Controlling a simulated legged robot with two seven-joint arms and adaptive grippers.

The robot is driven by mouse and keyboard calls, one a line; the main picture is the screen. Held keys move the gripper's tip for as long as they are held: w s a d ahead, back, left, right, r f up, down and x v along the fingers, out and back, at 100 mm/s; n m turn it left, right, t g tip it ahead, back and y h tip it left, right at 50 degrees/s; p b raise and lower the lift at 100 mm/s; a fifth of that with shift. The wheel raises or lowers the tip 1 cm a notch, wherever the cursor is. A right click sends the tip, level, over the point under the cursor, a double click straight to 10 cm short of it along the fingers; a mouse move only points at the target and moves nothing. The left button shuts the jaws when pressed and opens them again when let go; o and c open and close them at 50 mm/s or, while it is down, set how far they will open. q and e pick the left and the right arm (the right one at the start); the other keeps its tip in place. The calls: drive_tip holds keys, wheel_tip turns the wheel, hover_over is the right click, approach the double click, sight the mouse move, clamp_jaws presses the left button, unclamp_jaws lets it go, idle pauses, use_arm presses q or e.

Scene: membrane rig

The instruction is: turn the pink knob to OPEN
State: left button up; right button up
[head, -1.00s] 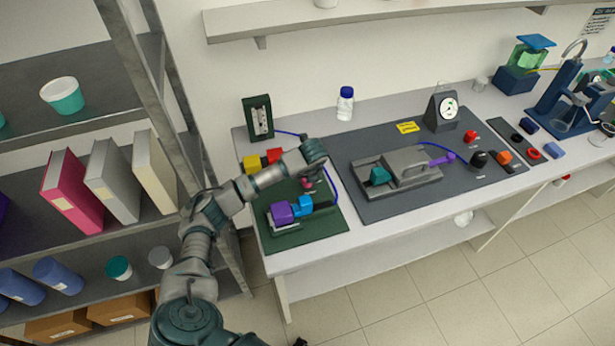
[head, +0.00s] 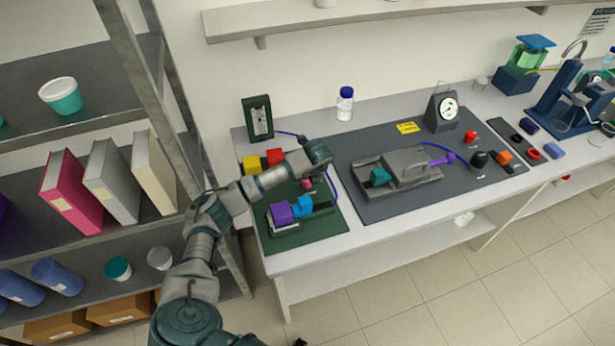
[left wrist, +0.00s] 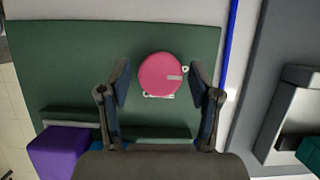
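The pink knob (left wrist: 163,73) is a round disc with a small pale mark on its right side, seen from above in the left wrist view. White marks show at its lower edge and right side. In the head view the knob (head: 307,183) is partly hidden under my left wrist. My left gripper (left wrist: 166,78) is open, pointing down, with one finger on each side of the knob and a gap on both sides. I cannot tell how far above it the fingertips are. My right gripper is not in view.
The knob is on a dark green board (head: 315,228) with purple (head: 282,213), blue, yellow and red blocks. A blue cable runs along its right side. A grey board (head: 375,205) with a grey fixture lies to the right. A metal shelf rack stands close on the left.

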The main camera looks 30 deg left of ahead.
use_arm(q)
drive_tip(key=shift+r, duration=0.25)
drive_tip(key=v, duration=1.1)
drive_tip(key=shift+r, duration=0.2)
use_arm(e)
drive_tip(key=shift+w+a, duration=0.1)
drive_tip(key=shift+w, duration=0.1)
use_arm(q)
drive_tip(key=shift+d+f, duration=0.1)
